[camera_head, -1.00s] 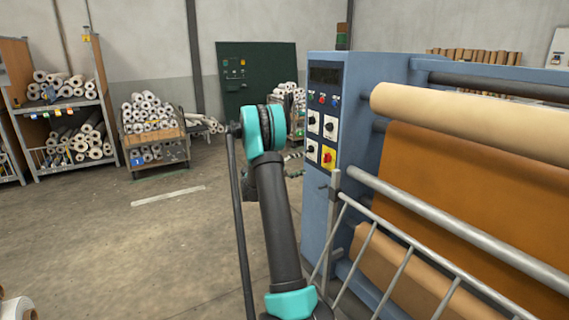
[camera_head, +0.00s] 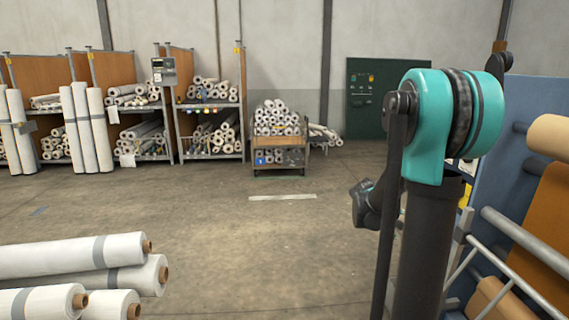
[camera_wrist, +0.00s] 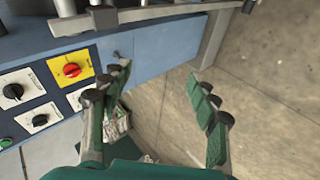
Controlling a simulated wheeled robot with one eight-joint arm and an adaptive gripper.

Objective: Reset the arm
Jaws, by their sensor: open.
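My gripper (camera_wrist: 160,100) is in the wrist view with its two green fingers spread apart and nothing between them. The calender press's blue control panel (camera_wrist: 62,92) lies at the left of that view, beside the left finger, with a red knob on a yellow plate (camera_wrist: 72,70) and black knobs on white plates. In the head view my arm is folded upward at the right, and it hides much of the press's panel. The gripper's fingers cannot be made out in the head view.
The press's blue frame (camera_head: 505,140) and metal guard rail (camera_head: 520,236) stand close at the right. White rolls (camera_head: 60,262) lie at the lower left. A roll cart (camera_head: 278,158) and loaded shelves stand along the back. The middle floor (camera_head: 250,235) is clear.

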